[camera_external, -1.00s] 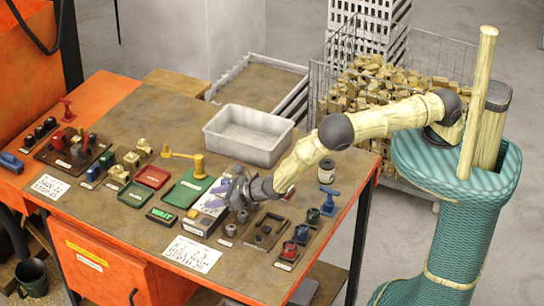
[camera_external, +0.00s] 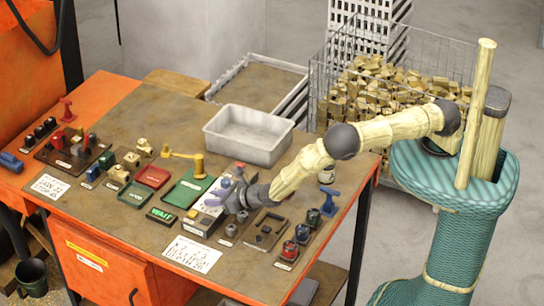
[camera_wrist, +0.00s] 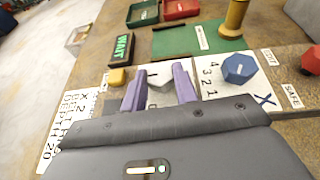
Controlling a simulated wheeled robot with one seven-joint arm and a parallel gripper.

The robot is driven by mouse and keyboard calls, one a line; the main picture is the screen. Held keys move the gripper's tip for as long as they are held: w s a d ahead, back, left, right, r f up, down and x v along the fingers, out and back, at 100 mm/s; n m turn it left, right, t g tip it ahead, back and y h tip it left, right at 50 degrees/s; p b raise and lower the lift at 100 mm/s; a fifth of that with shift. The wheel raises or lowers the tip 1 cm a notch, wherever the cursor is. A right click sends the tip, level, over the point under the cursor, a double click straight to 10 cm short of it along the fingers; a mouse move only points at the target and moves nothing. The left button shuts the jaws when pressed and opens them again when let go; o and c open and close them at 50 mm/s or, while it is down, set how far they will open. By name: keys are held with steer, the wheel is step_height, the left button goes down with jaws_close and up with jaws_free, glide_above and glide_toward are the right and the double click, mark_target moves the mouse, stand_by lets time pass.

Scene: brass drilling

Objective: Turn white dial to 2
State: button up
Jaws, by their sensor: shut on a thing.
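My gripper (camera_external: 234,193) is at the panels on the right half of the bench. In the wrist view its two purple fingers (camera_wrist: 159,92) are closed around a pale thing, which looks like the white dial (camera_wrist: 160,86). The fingers hide most of the dial, so I cannot read its pointer. The printed numbers 4, 3, 2, 1 (camera_wrist: 210,80) run beside the right finger on a white plate. A blue faceted knob (camera_wrist: 238,68) stands right of the numbers, apart from the fingers.
A green WAIT sign (camera_wrist: 122,48), a yellow button (camera_wrist: 117,77) and a brass post (camera_wrist: 233,18) are close by. A red knob (camera_wrist: 311,60) is at the right. A grey bin (camera_external: 248,135) stands behind, and a written sheet (camera_external: 191,253) lies at the front.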

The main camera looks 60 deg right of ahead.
steer(key=shift+m+h+b, duration=0.5)
steer(key=shift+h+b, duration=0.1)
steer(key=shift+b, duration=0.1)
steer(key=o, duration=1)
steer(key=shift+s, duration=0.15)
steer(key=b+v, duration=0.4)
steer(key=v, duration=1.3)
steer(key=shift+r, duration=0.1)
